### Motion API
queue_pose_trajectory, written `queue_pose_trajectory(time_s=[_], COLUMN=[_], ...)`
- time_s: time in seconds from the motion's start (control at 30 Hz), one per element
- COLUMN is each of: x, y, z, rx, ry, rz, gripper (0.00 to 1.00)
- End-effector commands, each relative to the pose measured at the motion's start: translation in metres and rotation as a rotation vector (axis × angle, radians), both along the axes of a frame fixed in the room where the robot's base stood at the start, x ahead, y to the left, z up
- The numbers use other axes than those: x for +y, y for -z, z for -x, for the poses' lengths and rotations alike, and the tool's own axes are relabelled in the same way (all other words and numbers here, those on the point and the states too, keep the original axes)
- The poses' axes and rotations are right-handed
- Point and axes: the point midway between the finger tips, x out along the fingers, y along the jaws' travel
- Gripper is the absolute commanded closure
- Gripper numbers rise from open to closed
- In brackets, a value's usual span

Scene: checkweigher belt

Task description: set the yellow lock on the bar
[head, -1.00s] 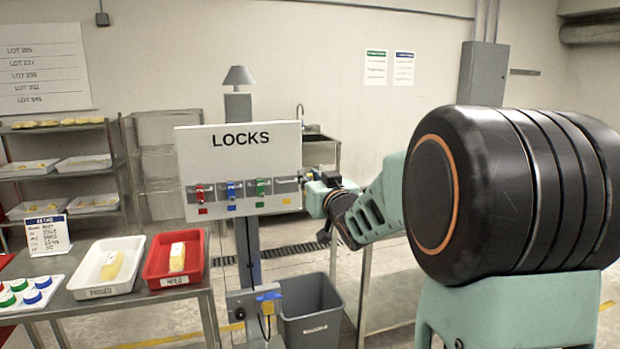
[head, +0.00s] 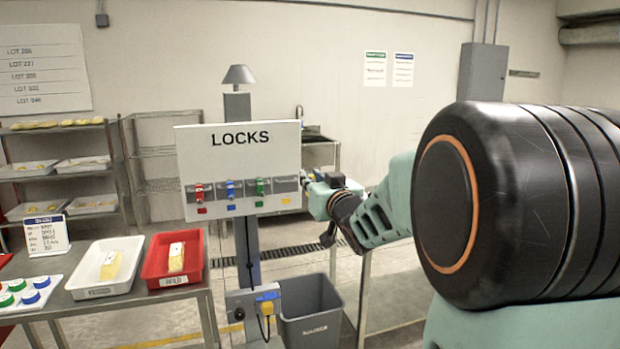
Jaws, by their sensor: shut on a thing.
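The white LOCKS board (head: 240,140) stands on a grey post. Red (head: 199,192), blue (head: 230,189) and green (head: 260,187) locks sit on it, each above a tag of its colour. The place above the yellow tag (head: 286,200) shows only a grey holder (head: 285,185). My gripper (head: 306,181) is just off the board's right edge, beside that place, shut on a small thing. It is likely the yellow lock, but the lock is too small and hidden to make out. I cannot tell which part is the bar.
A blue and yellow unit (head: 268,297) is on the grey box low on the post. A grey bin (head: 310,320) stands beside it. A white tray (head: 88,291) and a red tray (head: 155,281) hold blocks on the left table. My arm fills the right side.

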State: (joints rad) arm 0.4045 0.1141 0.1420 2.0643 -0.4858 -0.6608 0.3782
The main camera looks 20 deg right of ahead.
Motion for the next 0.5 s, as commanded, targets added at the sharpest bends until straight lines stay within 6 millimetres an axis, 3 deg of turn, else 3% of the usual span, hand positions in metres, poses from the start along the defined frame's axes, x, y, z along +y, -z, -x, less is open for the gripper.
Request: queue_pose_trajectory(time_s=[0.5], x=[-0.001], y=[-0.001], z=[0.042], rx=[-0.003], ry=[0.0], rz=[0.002], gripper=[1.0])
